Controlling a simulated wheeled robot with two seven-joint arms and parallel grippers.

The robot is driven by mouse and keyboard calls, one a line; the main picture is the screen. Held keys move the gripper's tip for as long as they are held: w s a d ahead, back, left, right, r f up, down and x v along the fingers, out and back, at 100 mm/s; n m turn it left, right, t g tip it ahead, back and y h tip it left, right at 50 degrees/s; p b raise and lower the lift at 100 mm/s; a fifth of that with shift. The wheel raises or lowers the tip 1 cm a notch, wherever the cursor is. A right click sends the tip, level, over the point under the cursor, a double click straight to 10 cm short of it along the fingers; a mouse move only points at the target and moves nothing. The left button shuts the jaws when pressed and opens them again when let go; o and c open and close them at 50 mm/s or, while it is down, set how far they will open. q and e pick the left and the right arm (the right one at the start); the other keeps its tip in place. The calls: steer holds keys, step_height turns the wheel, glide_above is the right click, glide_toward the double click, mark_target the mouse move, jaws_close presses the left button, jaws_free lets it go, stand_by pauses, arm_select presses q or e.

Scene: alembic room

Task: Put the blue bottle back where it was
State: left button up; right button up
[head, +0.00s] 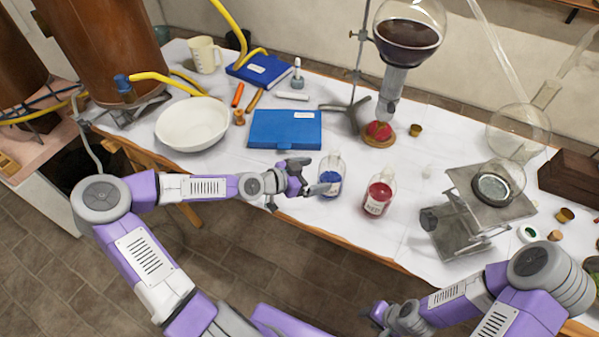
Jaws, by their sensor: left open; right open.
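The blue bottle (331,178) is a small clear glass bottle with blue contents. It stands upright on the white-covered table (408,262) near the front edge. My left gripper (314,176) is open and points right, its fingertips close to the bottle's left side. I cannot tell whether a finger touches the bottle. A similar bottle with red contents (378,197) stands to its right. My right gripper (376,318) is open and empty, low in front of the table, with its fingers small in view.
A blue case (285,130) lies behind the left gripper, and a white bowl (192,126) sits left of it. A round flask on a stand (407,38) is behind the bottles. A metal lab jack (458,222) stands at right. Bare cloth lies between the bottles and the jack.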

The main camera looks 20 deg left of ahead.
arm_select(q)
steer(key=p+v, duration=0.1)
steer(key=v, duration=0.4)
steer(key=shift+p, duration=0.3)
